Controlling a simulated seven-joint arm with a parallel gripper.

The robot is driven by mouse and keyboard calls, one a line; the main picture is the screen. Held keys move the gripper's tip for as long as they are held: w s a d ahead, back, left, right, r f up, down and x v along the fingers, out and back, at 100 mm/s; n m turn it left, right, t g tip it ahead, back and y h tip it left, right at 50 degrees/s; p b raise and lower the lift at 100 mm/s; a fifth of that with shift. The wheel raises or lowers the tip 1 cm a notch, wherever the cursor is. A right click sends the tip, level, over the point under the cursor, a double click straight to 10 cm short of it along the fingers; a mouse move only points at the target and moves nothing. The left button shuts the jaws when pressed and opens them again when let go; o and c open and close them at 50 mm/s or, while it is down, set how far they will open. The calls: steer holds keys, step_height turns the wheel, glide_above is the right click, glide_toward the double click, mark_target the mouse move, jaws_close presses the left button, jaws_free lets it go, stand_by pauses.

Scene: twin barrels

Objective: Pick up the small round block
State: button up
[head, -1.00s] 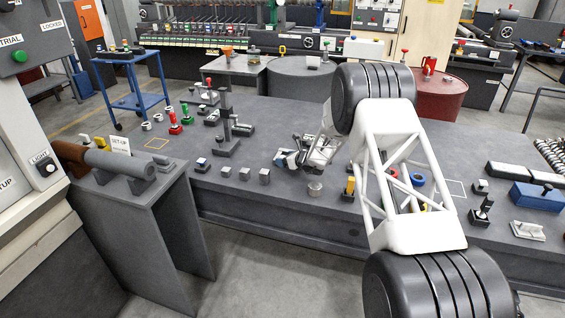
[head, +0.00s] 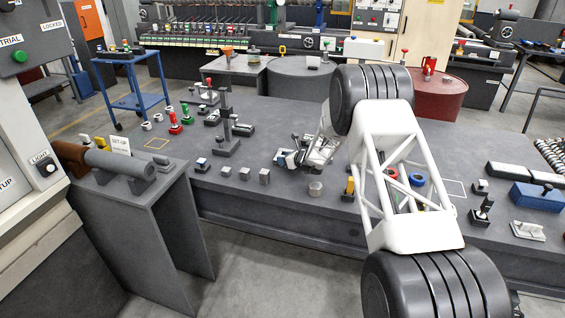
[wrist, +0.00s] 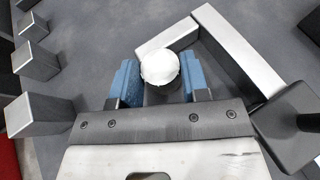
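The small round block (wrist: 160,67) shows in the wrist view as a pale disc with a darker side below it. It is between the two blue fingertips of my gripper (wrist: 160,82). Its edges come very close to both fingers or touch them; I cannot tell whether they press on it. In the head view my gripper (head: 290,158) is low over the grey bench (head: 270,200), right of the middle post. The block cannot be made out there.
In the wrist view a silver angled piece (wrist: 238,50) lies beside the block, and a dark block (wrist: 290,128) stands right of the fingers. Several metal cubes (wrist: 36,115) stand at the left. In the head view a clear cup (head: 315,189) stands just in front of my gripper.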

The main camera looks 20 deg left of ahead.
steer(key=c, duration=0.4)
steer(key=shift+c, duration=0.2)
steer(key=shift+r, duration=0.15)
step_height(320, 180, up, 10)
stand_by(0.4)
stand_by(0.4)
